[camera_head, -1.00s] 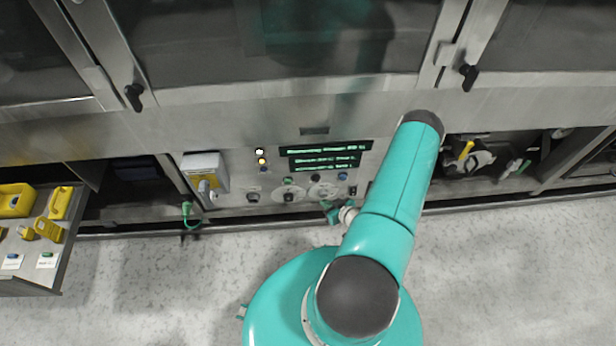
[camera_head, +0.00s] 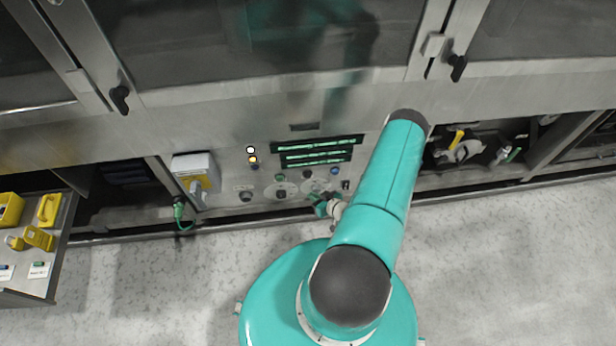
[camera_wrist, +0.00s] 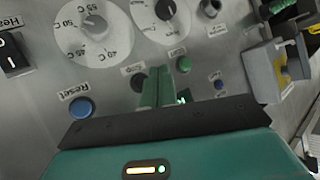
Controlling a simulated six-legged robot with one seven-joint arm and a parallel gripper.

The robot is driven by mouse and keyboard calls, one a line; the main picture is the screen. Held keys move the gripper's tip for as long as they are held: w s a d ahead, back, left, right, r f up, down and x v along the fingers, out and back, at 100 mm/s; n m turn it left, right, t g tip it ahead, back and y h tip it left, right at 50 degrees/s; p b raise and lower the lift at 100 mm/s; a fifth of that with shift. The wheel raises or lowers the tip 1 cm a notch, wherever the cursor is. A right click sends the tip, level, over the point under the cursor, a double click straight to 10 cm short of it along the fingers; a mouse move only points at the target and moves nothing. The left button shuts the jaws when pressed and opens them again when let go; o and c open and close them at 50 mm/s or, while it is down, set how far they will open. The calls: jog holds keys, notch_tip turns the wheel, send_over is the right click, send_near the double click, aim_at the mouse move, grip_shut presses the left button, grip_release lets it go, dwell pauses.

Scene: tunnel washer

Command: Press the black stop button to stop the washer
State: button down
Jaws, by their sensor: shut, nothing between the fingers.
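The black stop button (camera_wrist: 138,83) sits on the washer's steel panel in the wrist view, beside a label that seems to read Stop. It also shows as a dark dot (camera_head: 307,174) in the head view, between a green and a blue button. My gripper (camera_wrist: 160,74) is shut and empty. Its green fingers point at the panel between the black button and the green button (camera_wrist: 184,64), partly overlapping the black button's edge in the picture. I cannot tell whether they touch the panel. In the head view my gripper (camera_head: 319,204) is small and below the button row.
The blue Reset button (camera_wrist: 81,108) and two dials (camera_wrist: 95,28) are close by. Lit green displays (camera_head: 317,152) are above the buttons. The speckled floor is clear.

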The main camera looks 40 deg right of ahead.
jog(key=shift+w+d, duration=0.5)
jog(key=shift+w, duration=0.25)
jog(key=shift+w+d, duration=0.5)
jog(key=shift+w, duration=0.25)
jog(key=shift+w+d, duration=0.5)
jog(key=shift+w, duration=0.25)
jog(key=shift+w, duration=0.15)
jog(key=shift+w+d, duration=0.2)
jog(key=shift+d, duration=0.05)
jog(key=shift+w+d, duration=0.3)
jog(key=shift+w, duration=0.15)
dwell(1.0)
dwell(0.3)
jog(key=shift+s+a, duration=0.55)
jog(key=shift+s, duration=0.25)
jog(key=shift+s+a, duration=0.7)
jog(key=shift+s, duration=0.35)
jog(key=shift+s+a, duration=0.7)
jog(key=shift+s, duration=0.3)
